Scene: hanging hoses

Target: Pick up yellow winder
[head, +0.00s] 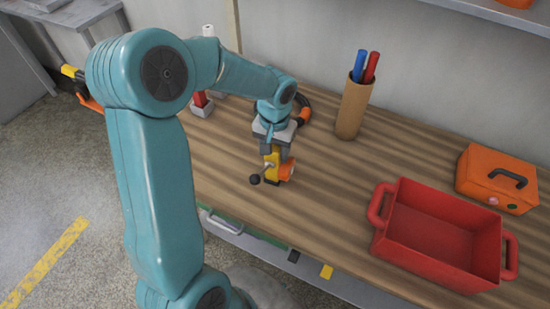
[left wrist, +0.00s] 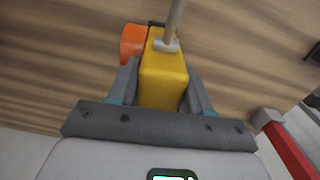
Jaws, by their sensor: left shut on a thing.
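The yellow winder (head: 271,161) has a yellow body, an orange round part on its right side and a crank with a dark knob. In the head view it is at the wooden bench's front part, below my left gripper (head: 276,150). My left gripper is shut on the winder's yellow body. In the left wrist view the winder (left wrist: 163,78) sits between the two fingers of my gripper (left wrist: 160,85), with the grey crank rod toward the top. I cannot tell whether the winder still touches the bench. My right gripper is not in view.
A red tray (head: 440,262) with two handles stands at the right of the bench (head: 325,170). An orange case (head: 497,180) is behind it. A brown cup (head: 352,108) holds blue and red sticks. A red object (left wrist: 290,145) shows at the wrist view's lower right.

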